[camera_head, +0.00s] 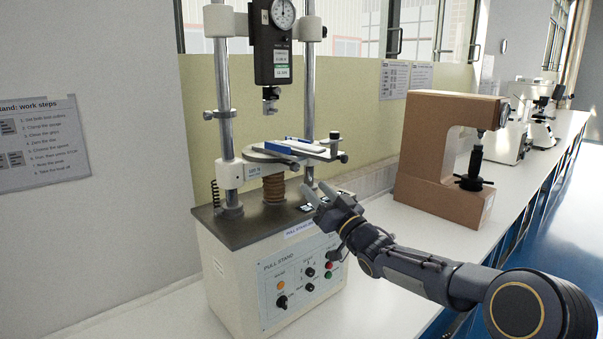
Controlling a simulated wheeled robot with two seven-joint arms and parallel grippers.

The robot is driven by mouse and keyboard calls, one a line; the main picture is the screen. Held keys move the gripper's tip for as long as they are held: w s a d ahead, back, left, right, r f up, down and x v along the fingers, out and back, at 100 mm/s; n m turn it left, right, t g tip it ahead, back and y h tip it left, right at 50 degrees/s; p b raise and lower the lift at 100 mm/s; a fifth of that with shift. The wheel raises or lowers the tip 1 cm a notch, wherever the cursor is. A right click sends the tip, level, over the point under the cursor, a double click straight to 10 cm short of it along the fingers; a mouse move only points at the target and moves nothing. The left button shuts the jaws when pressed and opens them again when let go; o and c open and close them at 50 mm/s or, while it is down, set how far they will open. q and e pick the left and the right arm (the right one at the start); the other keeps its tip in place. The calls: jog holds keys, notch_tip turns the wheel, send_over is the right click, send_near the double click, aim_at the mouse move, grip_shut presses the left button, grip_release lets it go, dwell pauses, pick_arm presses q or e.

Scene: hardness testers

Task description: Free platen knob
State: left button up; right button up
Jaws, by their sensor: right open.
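The pull stand (275,285) is a pale machine with a dark top and two steel columns. Its round grey platen (262,157) sits on a crossbar above a brown bellows (274,188). A light plate with a blue strip (303,147) lies on the platen. Small dark knobs show at the platen's right side, one at its front right edge (343,158). My right gripper (316,191) is open and empty, in front of the right column and below the platen, apart from the knob. My left gripper is not in view.
A dial force gauge with a hook (271,45) hangs above the platen. A control panel with knobs and buttons (302,284) is on the stand's front. A brown C-shaped tester (436,155) stands to the right. White bench (380,290) shows between them.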

aim_at(297, 169)
jog(key=p+x, duration=0.2)
jog(key=x, duration=0.5)
jog(key=shift+w+a+r+p, duration=0.1)
jog(key=shift+p, duration=0.3)
jog(key=shift+c, duration=0.3)
grip_shut()
